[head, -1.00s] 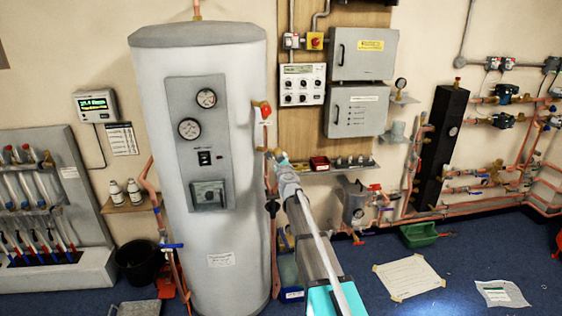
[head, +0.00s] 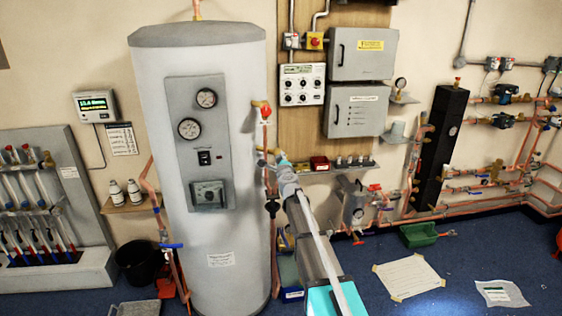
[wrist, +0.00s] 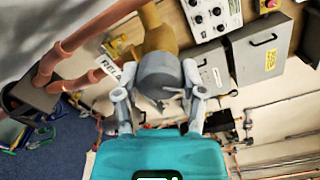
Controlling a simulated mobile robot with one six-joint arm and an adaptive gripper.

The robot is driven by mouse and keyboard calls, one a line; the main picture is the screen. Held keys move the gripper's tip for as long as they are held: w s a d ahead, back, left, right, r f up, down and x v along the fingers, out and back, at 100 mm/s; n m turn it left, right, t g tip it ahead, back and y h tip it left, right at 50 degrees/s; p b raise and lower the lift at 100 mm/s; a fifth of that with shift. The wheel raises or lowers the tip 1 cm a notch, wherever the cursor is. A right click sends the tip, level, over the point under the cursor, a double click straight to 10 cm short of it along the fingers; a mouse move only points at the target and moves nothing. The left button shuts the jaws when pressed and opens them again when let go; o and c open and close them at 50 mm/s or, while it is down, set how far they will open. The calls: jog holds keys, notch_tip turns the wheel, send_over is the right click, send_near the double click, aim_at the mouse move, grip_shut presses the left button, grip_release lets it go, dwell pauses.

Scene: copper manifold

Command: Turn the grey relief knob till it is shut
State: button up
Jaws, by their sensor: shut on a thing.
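The grey relief knob (wrist: 160,76) sits on the end of a brass valve body (wrist: 162,36) in the wrist view. My gripper (wrist: 156,86) has one finger on each side of the knob and is shut on it. Part of a white tag (wrist: 108,67) with dark letters starting "RELA" shows beside the valve. In the head view my gripper (head: 274,158) is at the right side of the tall grey cylinder (head: 215,240); the knob is hidden there or too small to make out.
Copper pipes (wrist: 85,38) run close to the left of my gripper in the wrist view. In the head view a red-handled valve (head: 266,111) is just above my gripper. A shelf (head: 340,168) and a small grey vessel (head: 355,203) are to its right.

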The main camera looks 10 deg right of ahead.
jog(key=n, duration=0.3)
jog(key=shift+n, duration=2.3)
jog(key=o, duration=1.1)
jog(key=shift+o, duration=0.2)
jog(key=s, duration=1.2)
